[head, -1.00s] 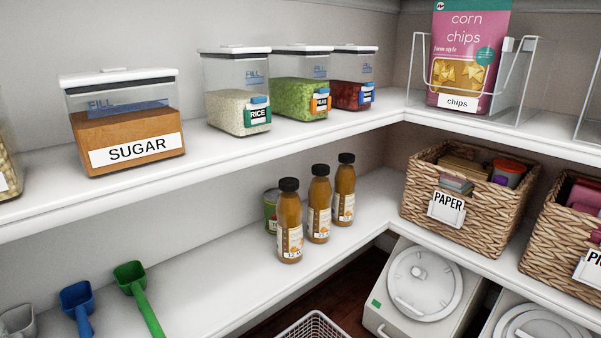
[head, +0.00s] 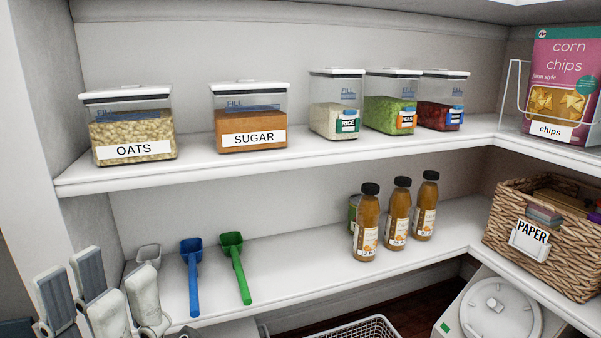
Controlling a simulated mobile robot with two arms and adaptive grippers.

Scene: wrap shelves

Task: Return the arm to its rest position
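My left gripper (head: 100,287) is at the lower left corner of the head view. Its pale grey fingers point up, dark pads show on some of them, and they stand apart with nothing between them. It is in front of the left end of the lower shelf, partly covering a grey scoop (head: 149,254). My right gripper is not in view.
The upper shelf (head: 200,170) holds oats (head: 133,132), sugar (head: 250,120) and several other containers. The lower shelf (head: 290,262) holds a blue scoop (head: 192,262), a green scoop (head: 236,263) and juice bottles (head: 397,215). A wire basket (head: 360,330) is below.

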